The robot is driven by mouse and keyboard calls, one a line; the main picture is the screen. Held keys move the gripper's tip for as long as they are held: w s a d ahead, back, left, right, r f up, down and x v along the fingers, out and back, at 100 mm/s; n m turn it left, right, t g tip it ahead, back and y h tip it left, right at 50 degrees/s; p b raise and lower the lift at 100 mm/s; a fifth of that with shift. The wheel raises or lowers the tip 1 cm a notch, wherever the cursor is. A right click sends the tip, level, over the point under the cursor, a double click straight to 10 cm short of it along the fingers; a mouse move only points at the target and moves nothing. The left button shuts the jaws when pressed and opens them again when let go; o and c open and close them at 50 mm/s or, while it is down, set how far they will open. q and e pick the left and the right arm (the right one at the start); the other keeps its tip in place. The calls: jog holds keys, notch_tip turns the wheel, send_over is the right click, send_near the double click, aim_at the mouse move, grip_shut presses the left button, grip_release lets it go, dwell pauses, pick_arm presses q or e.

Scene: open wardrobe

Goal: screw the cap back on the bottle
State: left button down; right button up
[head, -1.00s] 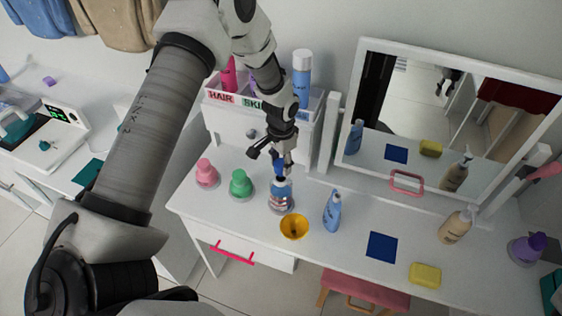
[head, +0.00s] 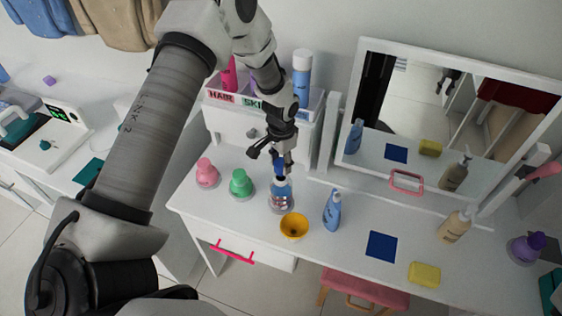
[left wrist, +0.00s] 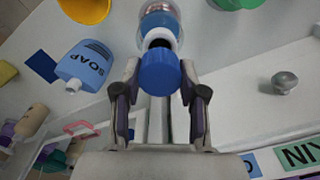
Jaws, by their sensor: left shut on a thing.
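My left gripper (head: 280,163) comes down from above the white dressing table and is shut on a blue cap (left wrist: 160,72). The clear bottle (head: 280,193) with a blue-and-red label stands upright on the table, directly below the gripper. In the left wrist view the bottle (left wrist: 160,15) is at the top, with its dark opening showing beside the cap. The cap is at the bottle's neck; I cannot tell whether they touch. My right gripper is not in view.
A mirror (head: 440,120) and a white organiser (head: 262,110) are behind.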

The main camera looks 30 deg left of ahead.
aim_at(281, 163)
pick_arm(q)
jog(key=shift+f+b, duration=0.8)
jog(key=shift+f, duration=0.75)
jog(key=c, duration=0.6)
grip_release()
jog(key=shift+o, duration=0.2)
jog(key=shift+r, duration=0.1)
notch_tip(281, 163, up, 12)
jog(key=shift+f, duration=0.1)
